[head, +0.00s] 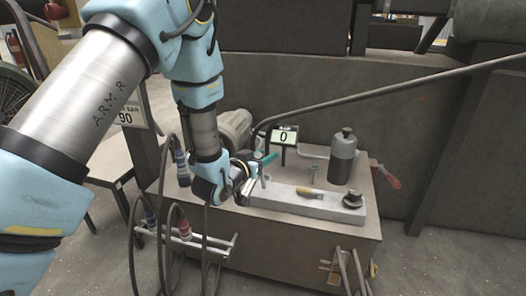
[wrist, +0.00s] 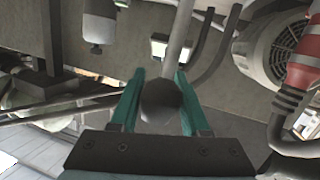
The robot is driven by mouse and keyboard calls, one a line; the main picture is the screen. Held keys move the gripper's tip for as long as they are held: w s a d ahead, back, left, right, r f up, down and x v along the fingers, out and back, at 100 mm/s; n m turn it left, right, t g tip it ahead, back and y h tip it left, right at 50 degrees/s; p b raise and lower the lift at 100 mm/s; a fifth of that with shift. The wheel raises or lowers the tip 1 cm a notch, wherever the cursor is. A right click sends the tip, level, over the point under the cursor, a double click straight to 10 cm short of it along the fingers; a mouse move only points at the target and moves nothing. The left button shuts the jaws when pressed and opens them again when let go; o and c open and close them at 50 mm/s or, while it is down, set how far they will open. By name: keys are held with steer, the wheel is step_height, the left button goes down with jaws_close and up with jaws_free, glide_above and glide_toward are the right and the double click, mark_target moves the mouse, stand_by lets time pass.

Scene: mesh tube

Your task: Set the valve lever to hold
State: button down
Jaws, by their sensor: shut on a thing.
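My gripper (head: 262,163) reaches down to the left end of the pale block on top of the grey cabinet (head: 290,232). In the wrist view, the teal fingers of my gripper (wrist: 159,76) are shut on a dark round knob (wrist: 160,103). A grey rod (wrist: 178,40) runs away from the knob, so it looks like the end of the valve lever. In the head view my gripper hides the knob and most of the lever. The lever's exact setting cannot be read. A small display (head: 284,137) behind my gripper reads 0.
A grey bottle (head: 342,158) stands right of the display. The pale block (head: 315,203) carries a yellow-handled tool (head: 312,192) and a black knob (head: 352,199). A red handle (head: 386,176) sticks out at the cabinet's right. Hoses with blue and red connectors (head: 182,222) hang left.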

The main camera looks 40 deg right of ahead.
steer(key=shift+w+d+f+n+g+y+p, duration=0.1)
steer(key=shift+w+d+g+y+p, duration=0.05)
steer(key=shift+w+d+y+p, duration=0.4)
steer(key=shift+w+d+r+n+g+y+p, duration=0.1)
steer(key=shift+w+d+y+p, duration=0.2)
steer(key=shift+d, duration=0.4)
steer(key=shift+w+d+f+n+g+y+p, duration=0.1)
steer(key=shift+w+d+g+y+p, duration=0.05)
steer(key=shift+w+d+y+p, duration=0.4)
steer(key=shift+s+d, duration=0.1)
steer(key=shift+s, duration=0.05)
steer(key=shift+f, duration=0.1)
steer(key=c, duration=0.8)
jaws_free()
steer(key=o, duration=0.4)
